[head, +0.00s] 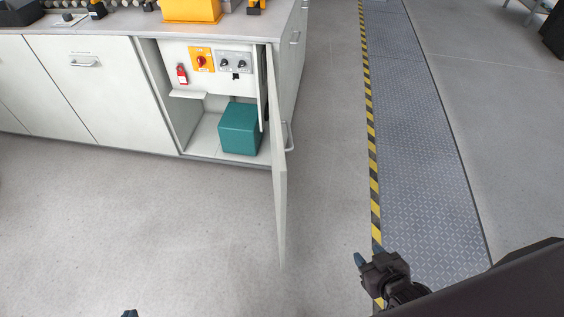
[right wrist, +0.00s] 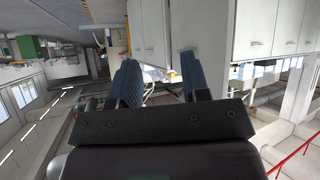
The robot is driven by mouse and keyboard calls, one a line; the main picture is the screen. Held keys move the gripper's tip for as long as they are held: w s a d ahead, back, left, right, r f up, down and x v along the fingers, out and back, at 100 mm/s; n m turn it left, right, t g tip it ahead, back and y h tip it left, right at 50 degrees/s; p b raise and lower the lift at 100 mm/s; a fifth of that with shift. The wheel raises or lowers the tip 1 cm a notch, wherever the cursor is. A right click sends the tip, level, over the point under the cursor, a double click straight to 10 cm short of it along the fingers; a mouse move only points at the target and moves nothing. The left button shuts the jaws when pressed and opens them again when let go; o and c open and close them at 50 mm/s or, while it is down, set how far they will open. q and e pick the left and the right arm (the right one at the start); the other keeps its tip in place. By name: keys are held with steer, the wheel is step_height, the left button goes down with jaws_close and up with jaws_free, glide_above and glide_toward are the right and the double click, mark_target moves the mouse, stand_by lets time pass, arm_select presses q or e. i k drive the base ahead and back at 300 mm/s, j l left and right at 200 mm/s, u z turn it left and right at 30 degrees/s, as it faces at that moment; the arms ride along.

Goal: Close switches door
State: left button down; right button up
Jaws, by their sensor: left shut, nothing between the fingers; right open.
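The switches door (head: 279,185) is a white cabinet door standing open, swung out toward me and seen nearly edge-on in the head view. Its handle (head: 289,136) is on its right-hand face. Behind it, the open compartment shows a red switch on a yellow plate (head: 202,60) and a grey panel with two knobs (head: 234,63). My right gripper (head: 368,257) is open and empty, right of and nearer than the door, apart from it. Its two fingers also show in the right wrist view (right wrist: 160,70). Only a tip of my left gripper (head: 130,313) shows at the bottom edge, shut and empty.
A teal box (head: 239,129) stands inside the compartment, with a red padlock-like tag (head: 182,74) above a small shelf. A yellow container (head: 191,10) stands on the countertop. The floor before the cabinets is clear. A yellow-black striped edge (head: 371,150) borders a metal walkway.

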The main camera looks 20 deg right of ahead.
mark_target(280, 170)
steer(key=i+l, duration=0.1)
steer(key=l, duration=0.55)
steer(key=i+l+u, duration=0.15)
steer(key=l, duration=0.5)
steer(key=k+z, duration=0.15)
steer(key=z, duration=0.15)
